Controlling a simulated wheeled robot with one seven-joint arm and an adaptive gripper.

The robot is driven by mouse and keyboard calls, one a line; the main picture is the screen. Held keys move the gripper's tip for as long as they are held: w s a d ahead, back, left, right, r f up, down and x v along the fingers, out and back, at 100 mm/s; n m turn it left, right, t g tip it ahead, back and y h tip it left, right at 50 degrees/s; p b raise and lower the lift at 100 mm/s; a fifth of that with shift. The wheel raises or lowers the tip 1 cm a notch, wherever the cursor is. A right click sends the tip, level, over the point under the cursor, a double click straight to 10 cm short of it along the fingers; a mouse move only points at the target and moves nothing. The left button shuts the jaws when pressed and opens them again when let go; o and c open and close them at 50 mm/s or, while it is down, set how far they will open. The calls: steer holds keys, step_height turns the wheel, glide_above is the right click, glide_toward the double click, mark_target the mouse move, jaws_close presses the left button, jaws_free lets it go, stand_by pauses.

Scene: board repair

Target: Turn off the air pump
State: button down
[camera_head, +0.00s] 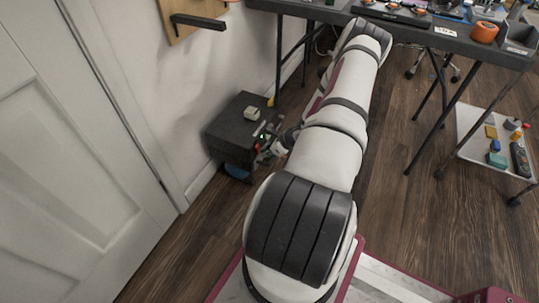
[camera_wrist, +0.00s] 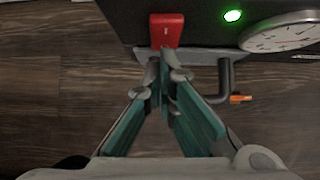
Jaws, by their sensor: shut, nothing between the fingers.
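The air pump (camera_head: 228,137) is a black box on the floor against the wall in the head view. In the wrist view its dark front (camera_wrist: 202,22) fills the top. A red switch (camera_wrist: 167,30) sits there, with a glowing green light (camera_wrist: 232,16) and a round white gauge (camera_wrist: 283,33) to its right. A grey bent pipe with an orange-tipped end (camera_wrist: 240,99) sticks out below. My gripper (camera_wrist: 163,72) is shut and empty, its fingertips just below the red switch; whether they touch it I cannot tell. In the head view my gripper (camera_head: 273,147) is beside the pump's front, partly hidden by my arm.
A dark workbench (camera_head: 430,35) with tools stands at the back, its legs near my arm. A low white cart (camera_head: 470,128) with small items is at the right. A white door (camera_head: 70,160) is at the left. Wooden floor is open between arm and cart.

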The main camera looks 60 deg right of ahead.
steer(key=shift+w+f+t+b, duration=0.3)
steer(key=shift+f+t+b, duration=0.15)
steer(key=shift+b, duration=0.2)
steer(key=shift+r, duration=0.4)
steer(key=shift+w+r+p, duration=0.15)
steer(key=shift+r+p, duration=0.55)
steer(key=shift+r, duration=0.05)
